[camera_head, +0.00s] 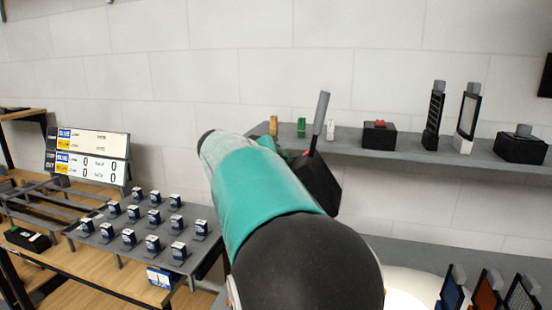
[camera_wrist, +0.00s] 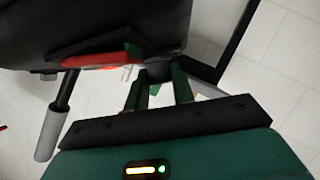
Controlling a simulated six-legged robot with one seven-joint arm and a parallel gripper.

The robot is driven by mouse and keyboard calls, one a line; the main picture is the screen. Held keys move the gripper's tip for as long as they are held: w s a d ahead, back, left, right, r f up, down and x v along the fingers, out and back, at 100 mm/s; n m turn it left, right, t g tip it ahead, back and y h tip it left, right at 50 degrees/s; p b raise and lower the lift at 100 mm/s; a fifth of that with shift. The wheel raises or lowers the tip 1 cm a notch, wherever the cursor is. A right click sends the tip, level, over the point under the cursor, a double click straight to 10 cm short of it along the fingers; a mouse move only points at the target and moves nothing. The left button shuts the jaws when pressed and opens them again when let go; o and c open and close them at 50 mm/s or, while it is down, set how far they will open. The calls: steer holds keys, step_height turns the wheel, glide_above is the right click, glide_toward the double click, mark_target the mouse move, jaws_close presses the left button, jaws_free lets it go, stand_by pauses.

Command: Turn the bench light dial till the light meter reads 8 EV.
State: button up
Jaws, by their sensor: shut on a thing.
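In the wrist view, my gripper (camera_wrist: 160,74) has its two green fingers closed on a small dark round knob (camera_wrist: 158,70), which looks like the bench light dial. The knob sits against a large black body (camera_wrist: 100,25) with a red strip (camera_wrist: 100,60) beside it. In the head view, a black box (camera_head: 318,186) with a red mark and an upright grey rod stands just past my arm. My arm hides my fingertips there. I cannot make out a light meter reading in either view.
A grey shelf (camera_head: 400,153) along the wall holds a black box with a red top (camera_head: 379,134) and upright panels. At left, a rack (camera_head: 140,240) of small blue-and-white items and a board (camera_head: 90,155) showing zeros stand on a wooden bench. Coloured panels (camera_head: 487,290) stand at lower right.

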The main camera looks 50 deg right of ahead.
steer(key=o, duration=1)
steer(key=shift+a, duration=0.1)
steer(key=v, duration=1.3)
steer(key=shift+a+r, duration=0.2)
steer(key=shift+a, duration=0.1)
